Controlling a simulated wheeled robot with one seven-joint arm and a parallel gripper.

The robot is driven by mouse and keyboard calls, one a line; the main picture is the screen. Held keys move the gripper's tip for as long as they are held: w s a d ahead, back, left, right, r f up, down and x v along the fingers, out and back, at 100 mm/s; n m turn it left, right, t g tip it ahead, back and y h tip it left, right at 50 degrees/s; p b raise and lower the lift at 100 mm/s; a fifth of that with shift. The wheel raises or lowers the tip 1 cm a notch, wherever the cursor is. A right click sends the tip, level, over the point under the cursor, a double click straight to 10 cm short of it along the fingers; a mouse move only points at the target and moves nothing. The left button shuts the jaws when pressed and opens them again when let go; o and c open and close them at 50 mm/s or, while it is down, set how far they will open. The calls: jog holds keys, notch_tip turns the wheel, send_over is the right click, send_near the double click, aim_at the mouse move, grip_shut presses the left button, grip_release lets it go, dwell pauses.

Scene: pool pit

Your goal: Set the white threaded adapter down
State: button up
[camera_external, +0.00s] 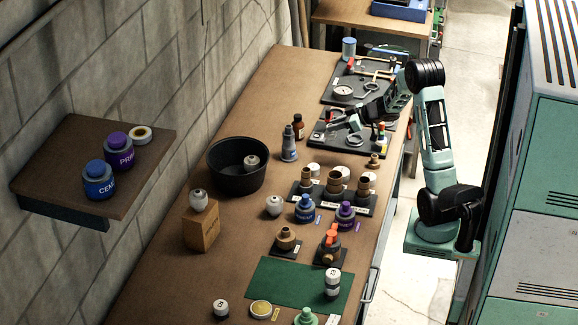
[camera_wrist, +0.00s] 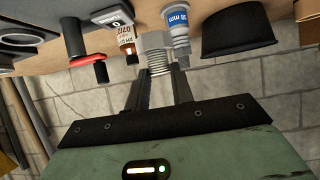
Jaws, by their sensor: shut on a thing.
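The white threaded adapter (camera_wrist: 156,52) shows in the wrist view with a hex-shaped part above a ribbed threaded part. The two dark fingers of my gripper (camera_wrist: 160,84) are closed on its threaded end. In the external view my gripper (camera_external: 345,121) reaches left from the arm, over the dark tray area on the workbench's right side. The adapter is too small to make out clearly there. Whether it touches any surface cannot be told.
A black bowl (camera_external: 222,184) is farther left. Black trays (camera_external: 341,97) with fittings lie around the gripper. Bare wood (camera_external: 262,100) is free toward the wall; a green mat (camera_external: 285,285) lies nearer.

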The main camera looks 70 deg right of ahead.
jog(key=shift+w+a+r+b, duration=0.25)
jog(key=shift+w+b, duration=0.4)
jog(key=shift+b, duration=0.2)
jog(key=shift+w+a+r+b, duration=0.2)
jog(key=shift+w+b, duration=0.4)
jog(key=shift+b, duration=0.2)
jog(key=shift+f+b, duration=1.5)
jog(key=shift+f, duration=3.35)
jog(key=shift+f, duration=0.2)
jog(key=o, duration=1)
jog(key=shift+r, duration=0.15)
jog(key=shift+s+r, duration=0.2)
jog(key=p+v, duration=0.2)
jog(key=v, duration=0.9)
jog(key=shift+s+a, duration=0.15)
jog(key=shift+s, duration=0.15)
